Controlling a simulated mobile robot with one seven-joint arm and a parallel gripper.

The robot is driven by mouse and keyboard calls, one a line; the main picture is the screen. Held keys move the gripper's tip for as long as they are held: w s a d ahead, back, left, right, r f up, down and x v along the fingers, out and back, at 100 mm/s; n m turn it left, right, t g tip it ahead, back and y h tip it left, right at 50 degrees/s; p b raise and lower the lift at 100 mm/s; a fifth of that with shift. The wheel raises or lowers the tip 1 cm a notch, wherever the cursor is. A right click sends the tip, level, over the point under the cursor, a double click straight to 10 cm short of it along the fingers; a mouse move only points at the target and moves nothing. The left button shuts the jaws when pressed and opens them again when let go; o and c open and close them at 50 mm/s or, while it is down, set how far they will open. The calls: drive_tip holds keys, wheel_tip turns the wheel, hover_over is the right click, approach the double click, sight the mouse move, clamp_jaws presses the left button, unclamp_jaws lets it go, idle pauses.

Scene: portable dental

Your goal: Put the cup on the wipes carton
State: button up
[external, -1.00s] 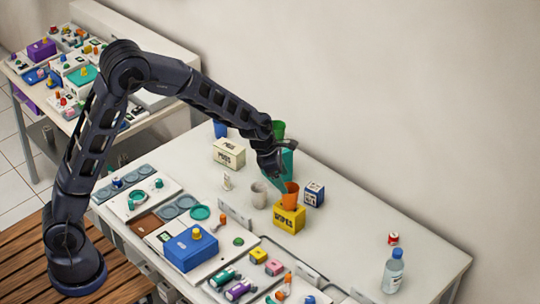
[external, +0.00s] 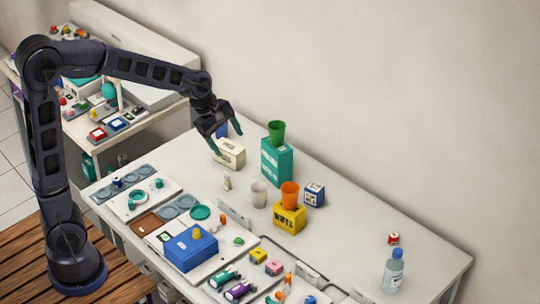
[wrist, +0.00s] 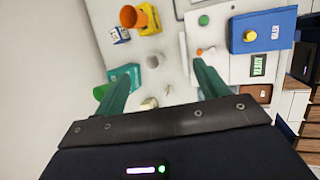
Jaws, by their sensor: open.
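The orange cup (external: 289,193) stands upright on top of the yellow wipes carton (external: 289,220). In the wrist view the orange cup (wrist: 128,16) and the yellow carton (wrist: 152,22) are at the top, beyond my fingertips. My gripper (external: 229,142) is open and empty. It is above and beside the cream carton at the back left, well apart from the orange cup. Its two green fingers (wrist: 165,68) are spread in the wrist view. A green cup (external: 277,132) stands on the teal carton (external: 277,164). A whitish cup (external: 259,193) stands on the table.
The cream carton (external: 231,154) is close under my fingers, with a blue cup (external: 236,129) partly hidden behind them. A small blue-and-white box (external: 314,193) sits beside the wipes carton. Trays and a blue case (external: 190,249) fill the front. The right table is mostly clear around a bottle (external: 394,270).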

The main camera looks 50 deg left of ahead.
drive_tip(key=s+a+r+m+y, duration=0.1)
drive_tip(key=s+a+m, duration=0.3)
drive_tip(key=s, duration=0.5)
drive_tip(key=s+a+r+m+y, duration=0.1)
drive_tip(key=s+a+r+m, duration=0.2)
drive_tip(key=s+a+m, duration=0.2)
drive_tip(key=s+a+r+m+t+y, duration=0.1)
drive_tip(key=s+a+m, duration=0.3)
drive_tip(key=s+m, duration=0.4)
drive_tip(key=s+r, duration=0.1)
drive_tip(key=s, duration=0.6)
drive_tip(key=shift+a+m, duration=0.35)
drive_tip(key=shift+m, duration=0.05)
